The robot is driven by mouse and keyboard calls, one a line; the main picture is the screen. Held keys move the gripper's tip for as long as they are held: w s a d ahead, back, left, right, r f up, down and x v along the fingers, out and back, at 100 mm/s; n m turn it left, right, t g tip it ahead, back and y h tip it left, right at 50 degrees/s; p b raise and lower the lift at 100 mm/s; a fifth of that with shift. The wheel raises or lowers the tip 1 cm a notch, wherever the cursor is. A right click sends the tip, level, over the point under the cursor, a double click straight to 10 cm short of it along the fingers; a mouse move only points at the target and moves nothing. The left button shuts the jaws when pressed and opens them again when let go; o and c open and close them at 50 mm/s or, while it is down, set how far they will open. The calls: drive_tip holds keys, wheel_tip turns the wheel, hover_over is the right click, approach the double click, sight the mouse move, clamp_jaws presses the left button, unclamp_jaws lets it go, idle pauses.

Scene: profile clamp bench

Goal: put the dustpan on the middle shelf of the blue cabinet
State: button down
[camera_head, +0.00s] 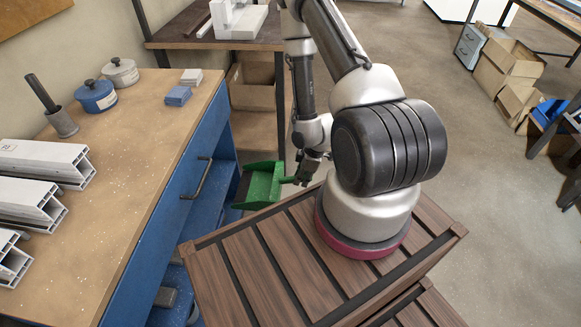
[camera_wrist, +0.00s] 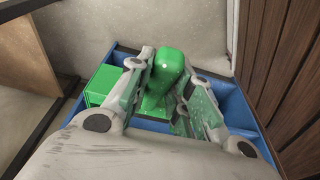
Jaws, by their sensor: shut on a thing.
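The green dustpan (camera_head: 262,184) hangs in the air at the right side of the blue cabinet (camera_head: 168,222), above the slatted wooden surface's far left corner. My gripper (camera_head: 303,178) is shut on the dustpan's handle, and the pan points left towards the cabinet. In the wrist view the green handle (camera_wrist: 166,70) stands between my two fingers, with a green block-like part (camera_wrist: 112,87) to the left. The cabinet's blue front has a dark handle, and open blue space shows beneath and behind it. The middle shelf cannot be made out clearly. A blue frame (camera_wrist: 238,108) shows behind my fingers in the wrist view.
The wooden top (camera_head: 120,180) bears white profiles (camera_head: 45,160), a blue pot (camera_head: 95,96), a grey pot (camera_head: 120,72) and a blue block (camera_head: 178,95). A slatted wooden surface (camera_head: 240,265) lies below my arm. Cardboard boxes (camera_head: 508,62) stand far right. The floor between is open.

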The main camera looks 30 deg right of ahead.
drive_tip(key=shift+w+a, duration=0.15)
drive_tip(key=shift+w, duration=0.3)
drive_tip(key=shift+w+a, duration=0.45)
hover_over(246, 186)
drive_tip(key=shift+s+f, duration=0.15)
drive_tip(key=shift+f, duration=0.55)
drive_tip(key=w+a+f, duration=0.3)
drive_tip(key=a+f, duration=0.1)
drive_tip(key=shift+f, duration=0.1)
unclamp_jaws()
idle(0.6)
